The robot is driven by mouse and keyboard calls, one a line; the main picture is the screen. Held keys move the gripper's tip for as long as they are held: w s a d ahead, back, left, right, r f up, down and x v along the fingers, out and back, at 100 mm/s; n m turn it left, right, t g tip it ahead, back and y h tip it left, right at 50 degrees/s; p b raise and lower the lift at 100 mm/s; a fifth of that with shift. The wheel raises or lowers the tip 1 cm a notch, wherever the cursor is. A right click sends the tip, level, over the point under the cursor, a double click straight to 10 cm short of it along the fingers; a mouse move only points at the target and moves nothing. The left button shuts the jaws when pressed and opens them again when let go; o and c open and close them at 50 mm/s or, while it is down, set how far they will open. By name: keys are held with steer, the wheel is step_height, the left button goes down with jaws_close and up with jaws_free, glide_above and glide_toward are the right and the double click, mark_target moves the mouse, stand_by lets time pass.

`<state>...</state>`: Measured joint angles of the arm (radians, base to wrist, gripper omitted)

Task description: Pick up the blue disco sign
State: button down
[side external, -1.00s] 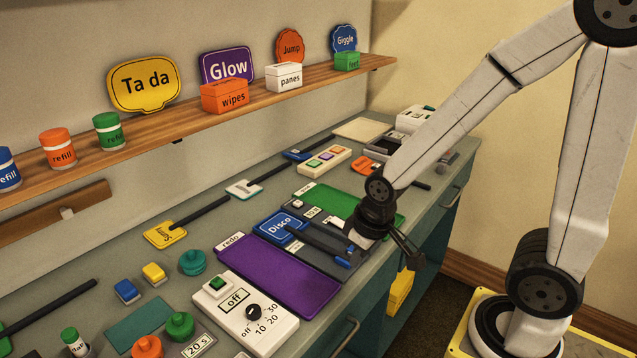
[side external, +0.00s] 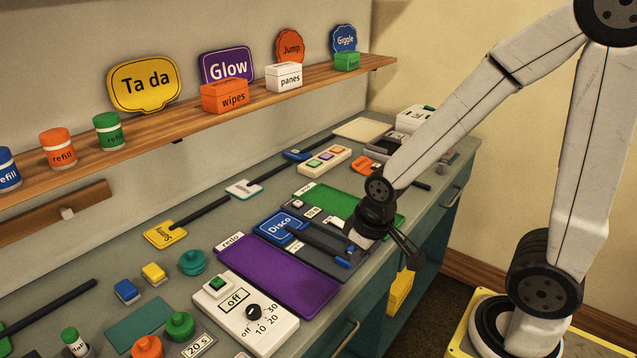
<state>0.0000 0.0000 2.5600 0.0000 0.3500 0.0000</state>
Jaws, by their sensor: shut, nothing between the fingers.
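The blue Disco sign (side external: 280,227) lies flat on a dark grey mat (side external: 322,262) on the counter. Its dark handle (side external: 320,243) runs from the sign toward the right front. A small blue piece (side external: 346,258) shows near the handle's front end. My gripper (side external: 414,262) is shut and empty at the counter's front edge, right of the handle and apart from the sign. Its fingers point down to the right. The arm's wrist hides part of the mat and the green mat behind it.
A purple tray (side external: 280,280) marked redo lies left of the sign, and a green mat (side external: 345,207) lies right of it. A white box with a knob (side external: 262,325) stands in front. A yellow Sunny sign (side external: 165,235) lies at the left. A wooden shelf (side external: 180,125) runs above the counter.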

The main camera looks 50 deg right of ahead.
steer(key=shift+c, duration=2.4)
jaws_free()
steer(key=shift+w, duration=0.1)
steer(key=g, duration=0.1)
glide_above(310, 238)
step_height(310, 238, down, 4)
steer(key=shift+r, duration=0.25)
steer(key=shift+f, duration=1.35)
steer(key=shift+f, duration=0.1)
